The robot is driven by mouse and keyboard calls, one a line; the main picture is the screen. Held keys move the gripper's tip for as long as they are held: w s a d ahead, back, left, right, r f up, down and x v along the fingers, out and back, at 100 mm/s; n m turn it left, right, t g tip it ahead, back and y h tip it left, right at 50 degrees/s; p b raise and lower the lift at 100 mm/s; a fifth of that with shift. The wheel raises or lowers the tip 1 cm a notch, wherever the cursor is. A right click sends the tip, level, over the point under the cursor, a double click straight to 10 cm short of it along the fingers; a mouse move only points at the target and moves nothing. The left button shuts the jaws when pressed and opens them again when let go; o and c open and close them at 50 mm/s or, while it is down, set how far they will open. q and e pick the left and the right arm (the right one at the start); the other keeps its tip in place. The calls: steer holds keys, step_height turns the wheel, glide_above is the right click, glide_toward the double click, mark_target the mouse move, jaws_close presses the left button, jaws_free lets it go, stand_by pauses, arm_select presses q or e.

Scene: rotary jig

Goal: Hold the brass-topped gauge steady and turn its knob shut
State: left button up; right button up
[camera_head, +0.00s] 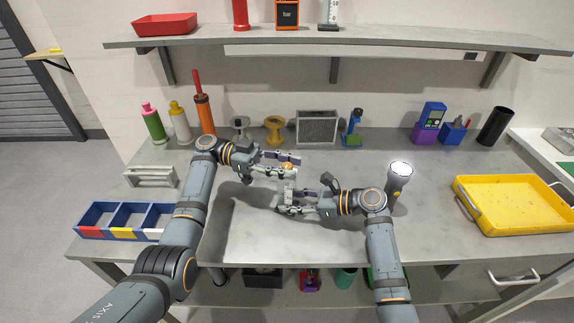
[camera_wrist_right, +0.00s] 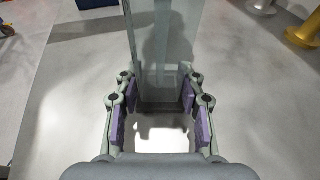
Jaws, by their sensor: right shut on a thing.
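The gauge (camera_head: 287,187) is a pale, upright block-like column near the middle of the bench, with a small brass top (camera_head: 288,167). My right gripper (camera_head: 284,203) is shut on its lower body. In the right wrist view the gauge's grey-green body (camera_wrist_right: 160,50) rises between the purple pads of my right gripper (camera_wrist_right: 158,92). My left gripper (camera_head: 287,164) is at the top of the gauge, its fingers apart, one on the far side and one on the near side of the brass top. Whether they touch it cannot be told. The knob's setting is not readable.
A grey flashlight (camera_head: 398,180) stands right of my right wrist. A yellow tray (camera_head: 515,203) lies at the right and a divided blue bin (camera_head: 125,218) at the left. Bottles, brass and grey stands and a grille box (camera_head: 317,128) line the back, under a shelf (camera_head: 340,42).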

arm_select(q)
steer(key=shift+o, duration=0.3)
steer(key=shift+a+r, duration=0.1)
steer(key=v, duration=0.7)
steer(key=shift+w+a, duration=0.15)
arm_select(e)
steer(key=o, duration=0.9)
steer(key=shift+o, duration=0.2)
